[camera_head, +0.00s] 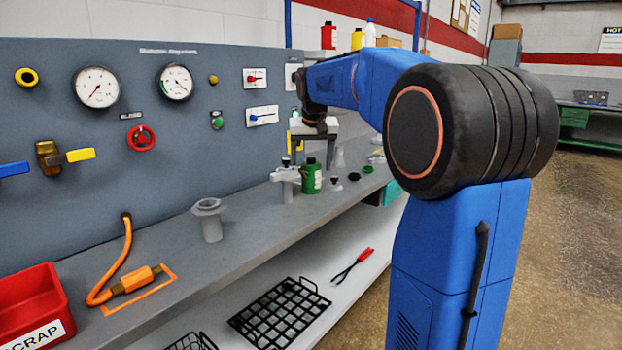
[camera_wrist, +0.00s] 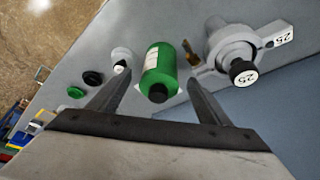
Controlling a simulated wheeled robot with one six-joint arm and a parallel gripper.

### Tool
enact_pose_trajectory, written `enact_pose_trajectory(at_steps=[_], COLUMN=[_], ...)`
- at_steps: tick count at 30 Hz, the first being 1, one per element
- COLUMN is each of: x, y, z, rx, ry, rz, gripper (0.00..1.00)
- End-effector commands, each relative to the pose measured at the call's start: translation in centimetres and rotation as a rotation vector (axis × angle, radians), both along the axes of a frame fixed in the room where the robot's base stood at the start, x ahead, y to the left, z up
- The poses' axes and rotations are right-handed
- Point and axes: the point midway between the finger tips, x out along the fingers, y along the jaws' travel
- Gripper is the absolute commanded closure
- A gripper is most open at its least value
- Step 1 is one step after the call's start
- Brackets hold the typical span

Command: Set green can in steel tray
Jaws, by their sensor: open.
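The green can (camera_head: 311,177) stands upright on the grey bench, with a dark cap and a pale label. In the wrist view the green can (camera_wrist: 161,70) lies in the gap between my fingers, a little beyond their tips. My gripper (camera_wrist: 152,88) is open and empty. In the head view my gripper (camera_head: 312,140) points down just above the can; its fingertips are hard to make out there. I cannot make out a steel tray in either view.
A grey valve fitting (camera_wrist: 232,47) marked 25 stands close beside the can. Black and green caps (camera_wrist: 92,78) lie on its other side. A grey flanged pipe (camera_head: 209,220) and a red scrap bin (camera_head: 32,303) are nearer. A black wire rack (camera_head: 281,312) lies on the lower shelf.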

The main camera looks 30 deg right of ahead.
Motion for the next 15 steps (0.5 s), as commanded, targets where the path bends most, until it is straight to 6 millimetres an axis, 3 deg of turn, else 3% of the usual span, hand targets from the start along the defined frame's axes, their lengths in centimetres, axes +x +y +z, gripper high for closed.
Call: enact_pose_trajectory(at_steps=[8,15], x=[0.4,1.2], y=[-0.2,-0.6], z=[-1.3,-4.3], rx=[0.000,0.000], ry=[0.000,0.001], rz=[0.000,0.000], gripper=[0.28,0.28])
